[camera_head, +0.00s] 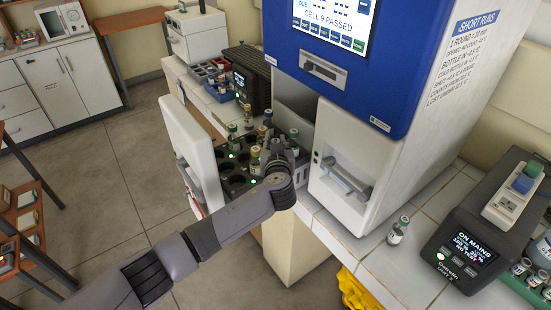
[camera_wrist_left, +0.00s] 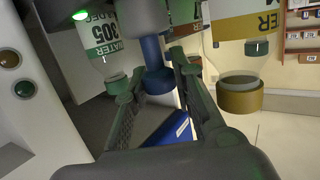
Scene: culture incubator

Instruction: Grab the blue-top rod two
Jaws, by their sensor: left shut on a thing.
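My left gripper (camera_head: 275,150) reaches into the pulled-out drawer of dark round sockets (camera_head: 236,184). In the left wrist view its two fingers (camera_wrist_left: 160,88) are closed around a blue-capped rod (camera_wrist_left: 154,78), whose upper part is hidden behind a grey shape. In the head view the gripper hides the rod, and no number on it can be read. Beside it in the wrist view are a bottle with a green label reading 305 (camera_wrist_left: 106,38) and a gold-capped bottle (camera_wrist_left: 239,92). Several small bottles (camera_head: 249,118) stand in the drawer. My right gripper is not in view.
The blue and white cabinet (camera_head: 395,110) stands right behind the gripper, and the drawer's white front (camera_head: 186,140) is to its left. A lone bottle (camera_head: 398,230) stands on the tiled counter near a dark control unit (camera_head: 470,225). A blue tray (camera_head: 218,88) sits behind.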

